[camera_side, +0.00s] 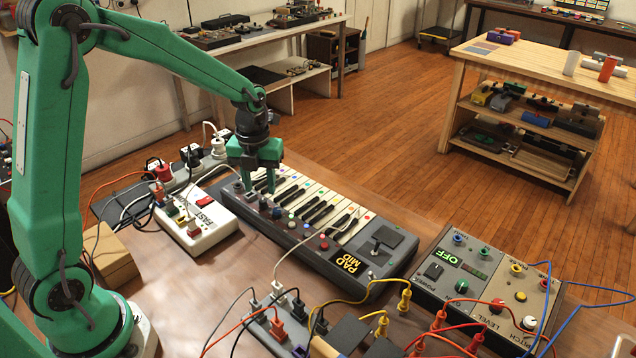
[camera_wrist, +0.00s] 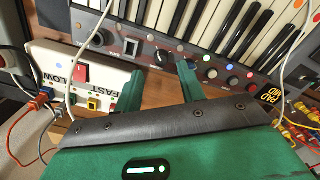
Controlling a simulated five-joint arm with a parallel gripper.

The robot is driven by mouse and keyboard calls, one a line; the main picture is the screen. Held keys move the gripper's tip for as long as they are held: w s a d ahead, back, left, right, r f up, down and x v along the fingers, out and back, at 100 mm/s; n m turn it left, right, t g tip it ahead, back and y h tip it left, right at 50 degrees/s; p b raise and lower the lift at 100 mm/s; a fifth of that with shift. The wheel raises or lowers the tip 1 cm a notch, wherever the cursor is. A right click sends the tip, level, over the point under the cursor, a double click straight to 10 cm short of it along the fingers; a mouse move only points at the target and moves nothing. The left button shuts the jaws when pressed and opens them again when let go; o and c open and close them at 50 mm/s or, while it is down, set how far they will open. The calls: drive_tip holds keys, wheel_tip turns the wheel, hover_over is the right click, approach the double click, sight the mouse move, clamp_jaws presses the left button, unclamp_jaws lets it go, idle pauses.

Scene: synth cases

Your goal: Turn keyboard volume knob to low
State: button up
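The keyboard (camera_side: 345,262) is a long dark grey body with white and black keys, coloured dots and a row of knobs; it also shows in the wrist view (camera_wrist: 115,23). My gripper (camera_side: 258,189) is above the keyboard's left end. In the wrist view my gripper (camera_wrist: 159,88) has its two green fingers apart with nothing held between them. A dark knob with a pale mark (camera_wrist: 162,57) lies just beyond the gap between the fingertips. I cannot read a volume label or tell the knob's setting. In the side view the fingers partly hide this end of the panel.
A white box marked FAST and SLOW (camera_side: 198,228) stands left of the keyboard. A grey panel reading OFF (camera_side: 475,268) stands at the right. Cables, plugs and a patch box crowd the front. A cardboard-coloured block (camera_side: 108,258) is by my base.

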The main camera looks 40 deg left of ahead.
sight(262, 200)
drive_tip(key=shift+f, duration=2.05)
clamp_jaws()
